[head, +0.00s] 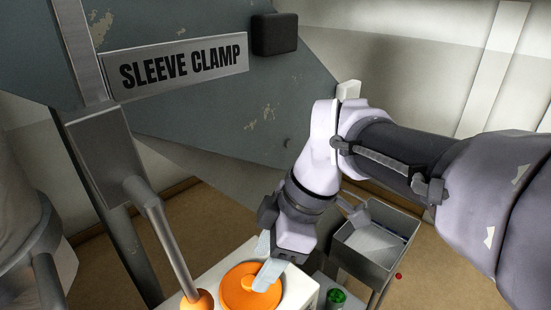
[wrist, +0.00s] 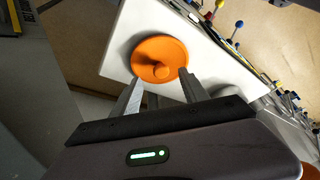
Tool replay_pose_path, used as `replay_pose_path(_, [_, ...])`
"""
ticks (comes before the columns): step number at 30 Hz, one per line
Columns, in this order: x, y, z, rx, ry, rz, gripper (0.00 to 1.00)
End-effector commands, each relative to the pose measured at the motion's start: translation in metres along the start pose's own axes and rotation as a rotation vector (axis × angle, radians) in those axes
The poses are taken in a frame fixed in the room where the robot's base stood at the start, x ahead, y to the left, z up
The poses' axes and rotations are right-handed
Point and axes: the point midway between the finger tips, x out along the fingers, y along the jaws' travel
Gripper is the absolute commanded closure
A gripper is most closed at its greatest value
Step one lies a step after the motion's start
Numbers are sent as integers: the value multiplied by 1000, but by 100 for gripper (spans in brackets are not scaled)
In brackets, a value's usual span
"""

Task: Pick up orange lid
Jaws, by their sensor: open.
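The orange lid (head: 243,288) is a round disc with a small raised knob at its middle. It lies on a white surface at the bottom centre of the head view, and it also shows in the wrist view (wrist: 159,57). My gripper (head: 265,260) is open just above the lid. In the wrist view its two fingertips (wrist: 161,82) point at the near part of the lid, one on each side of the knob. I cannot tell whether the fingers touch the lid. One finger covers part of the lid in the head view.
An orange ball-topped lever (head: 197,300) stands left of the lid. A green knob (head: 336,297) and a grey metal tray (head: 375,238) are to the right. The grey panel marked SLEEVE CLAMP (head: 182,68) stands behind. Several coloured ball-topped pins (wrist: 239,24) line the board's right side.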

Motion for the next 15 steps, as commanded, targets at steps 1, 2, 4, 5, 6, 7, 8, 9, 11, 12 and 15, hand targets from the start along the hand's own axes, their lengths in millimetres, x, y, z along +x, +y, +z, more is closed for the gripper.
replay_pose_path(1, [9, -1, -1, -2, -1, -4, 48])
replay_pose_path(2, [15, -1, -2, -1, -1, -5, 48])
replay_pose_path(4, [30, -1, -4, -1, -1, -5, 48])
replay_pose_path(5, [35, 0, -4, 0, -1, -4, 48])
replay_pose_path(6, [41, 0, -3, 0, -1, -4, 48])
replay_pose_path(7, [44, 0, -4, 0, -1, -3, 48])
replay_pose_path(8, [46, 0, -4, 0, 0, -2, 48])
replay_pose_path(9, [47, 0, -4, 0, 0, -1, 48])
replay_pose_path(11, [47, 0, -3, 0, 0, 0, 48])
replay_pose_path(12, [47, 0, -3, 0, 0, 0, 48])
replay_pose_path(15, [47, 0, -3, 0, 0, 0, 54])
